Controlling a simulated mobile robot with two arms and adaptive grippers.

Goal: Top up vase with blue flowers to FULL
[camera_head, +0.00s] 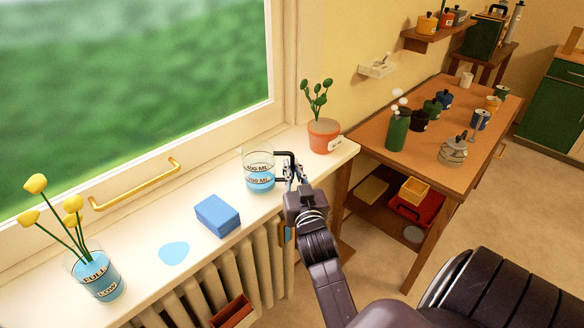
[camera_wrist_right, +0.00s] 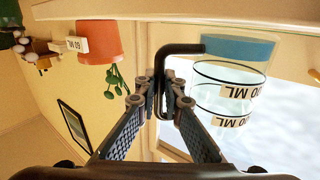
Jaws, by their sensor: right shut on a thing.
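A clear measuring jug (camera_head: 258,172) with 200 ML and 400 ML marks and blue liquid in its lower part is at the sill's right half. My right gripper (camera_head: 289,170) is shut on its black handle (camera_wrist_right: 180,48). The jug looks upright; I cannot tell whether it touches the sill. The jug (camera_wrist_right: 228,100) appears upside down in the wrist view. A glass vase (camera_head: 97,277) with FULL and LOW marks and blue liquid stands at the sill's left end; its flowers (camera_head: 72,204) are yellow. I see no blue flowers. My left gripper is not in view.
A blue block (camera_head: 217,215) and a flat blue puddle (camera_head: 174,253) lie on the sill (camera_head: 140,290) between vase and jug. A potted plant (camera_head: 323,136) stands right of the jug. A brass window handle (camera_head: 136,186) is behind. A wooden table (camera_head: 445,110) with several containers stands right.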

